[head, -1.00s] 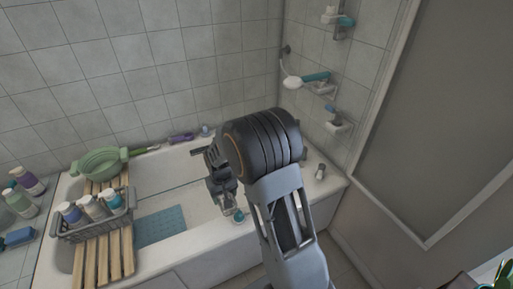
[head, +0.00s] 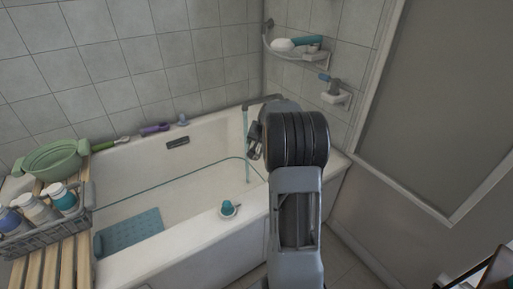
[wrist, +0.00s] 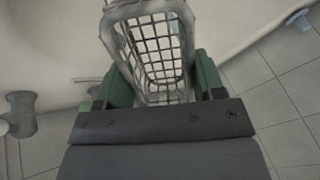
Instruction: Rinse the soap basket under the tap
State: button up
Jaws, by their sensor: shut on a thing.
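The soap basket (wrist: 112,42), a grey wire basket, sits between the green fingers of my gripper (wrist: 163,82) in the wrist view. My gripper is shut on it, and the basket looks empty. In the head view my gripper (head: 254,143) is over the right end of the bath, mostly behind my arm. I cannot make out the basket there. A grey tap spout (head: 262,99) shows at the bath's far right end, partly behind my arm. A thin teal vertical streak (head: 246,145), which looks like running water, drops below it, just left of my gripper.
The white bath (head: 180,255) holds a blue mat (head: 130,233). A slatted rack (head: 62,268) at left carries a grey bottle basket (head: 45,238) and a green colander (head: 55,160). A wall shelf (head: 300,57) hangs at right.

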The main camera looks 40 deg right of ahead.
jog(key=w+d+f+p, duration=0.2)
jog(key=w+p, duration=0.4)
jog(key=w, duration=0.7)
jog(key=shift+w+f, duration=0.2)
jog(key=shift+f, duration=0.1)
jog(key=shift+s, duration=0.1)
dwell(0.7)
jog(key=shift+s+d, duration=0.35)
jog(key=shift+w+a, duration=0.1)
jog(key=shift+w, duration=0.05)
jog(key=shift+w+a, duration=0.3)
jog(key=shift+a, duration=0.1)
jog(key=s+a+b, duration=0.2)
jog(key=s+a, duration=0.3)
jog(key=shift+s+a, duration=0.2)
jog(key=shift+a, duration=0.2)
dwell(0.5)
